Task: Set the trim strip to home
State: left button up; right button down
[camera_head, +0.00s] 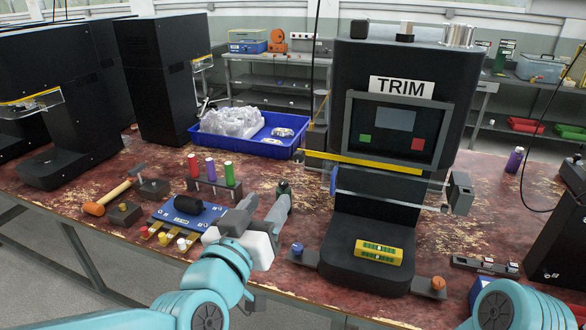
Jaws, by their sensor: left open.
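The black machine labelled TRIM (401,87) stands right of centre, with a dark screen panel showing a green and a red patch. A small dark strip (484,266) with light pieces on top lies on the bench to the right of its base; I cannot tell its setting. I cannot tell for sure that this is the trim strip. My left gripper (266,203) is open and empty over the bench, left of the machine, apart from the strip. My right gripper is out of view; only part of my teal right arm shows at the bottom right.
A yellow-green block (378,252) sits on the machine's base, between a blue knob (297,249) and an orange knob (438,283). A blue tray (292,148) stands behind.

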aim_at(298, 158)
pick_arm(q)
jog(key=p+x, duration=0.3)
jog(key=x, duration=1.2)
jog(key=shift+w+d+f, duration=0.1)
jog(key=shift+w+d, duration=0.05)
jog(key=shift+w, duration=0.15)
